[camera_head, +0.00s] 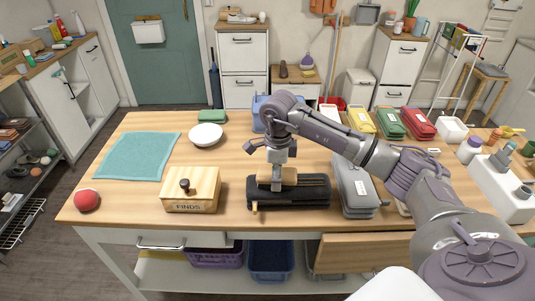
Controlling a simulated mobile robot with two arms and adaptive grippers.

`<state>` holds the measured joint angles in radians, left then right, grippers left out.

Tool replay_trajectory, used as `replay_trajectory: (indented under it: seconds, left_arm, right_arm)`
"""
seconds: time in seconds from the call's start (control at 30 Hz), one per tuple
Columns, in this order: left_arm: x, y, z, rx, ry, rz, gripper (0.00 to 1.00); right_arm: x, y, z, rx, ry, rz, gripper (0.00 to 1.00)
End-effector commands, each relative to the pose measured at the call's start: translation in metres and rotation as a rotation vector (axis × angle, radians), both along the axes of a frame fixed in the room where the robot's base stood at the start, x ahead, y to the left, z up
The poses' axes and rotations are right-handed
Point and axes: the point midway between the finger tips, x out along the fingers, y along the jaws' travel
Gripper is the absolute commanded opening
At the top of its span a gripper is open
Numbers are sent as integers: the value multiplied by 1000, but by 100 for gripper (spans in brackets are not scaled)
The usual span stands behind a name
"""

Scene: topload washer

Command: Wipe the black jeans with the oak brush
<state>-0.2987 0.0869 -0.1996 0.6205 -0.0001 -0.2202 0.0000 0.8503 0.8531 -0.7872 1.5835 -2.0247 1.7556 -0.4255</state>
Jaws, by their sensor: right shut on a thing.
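The black jeans (313,195) lie folded in a flat dark bundle near the front middle of the wooden table. My right gripper (276,182) points down over them and is shut on the oak brush (289,176), a light wooden block. The brush is at the top of the jeans; whether its underside touches them cannot be told. The gripper hides part of the brush and of the jeans behind it. My left gripper is not in view.
A wooden box marked "FINDS" (190,204) stands left of the jeans, and a grey folded stack (355,190) lies close to their right. A red ball (87,200), teal cloth (137,156) and white bowl (206,135) are further left. Free tabletop (230,160) lies behind the box.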

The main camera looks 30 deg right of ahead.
Motion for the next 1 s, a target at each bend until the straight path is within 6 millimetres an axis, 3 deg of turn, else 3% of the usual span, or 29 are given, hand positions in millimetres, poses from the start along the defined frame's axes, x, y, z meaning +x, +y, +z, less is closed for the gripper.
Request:
replay_trajectory:
  seconds: [0.1,0.7,1.0]
  left_arm:
    - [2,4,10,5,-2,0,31]
    - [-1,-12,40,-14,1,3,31]
    - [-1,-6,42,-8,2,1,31]
  right_arm:
    - [0,-4,23,-1,-5,-2,29]
    - [-4,-18,75,-1,0,-14,29]
    - [-5,-20,80,-1,0,-15,29]
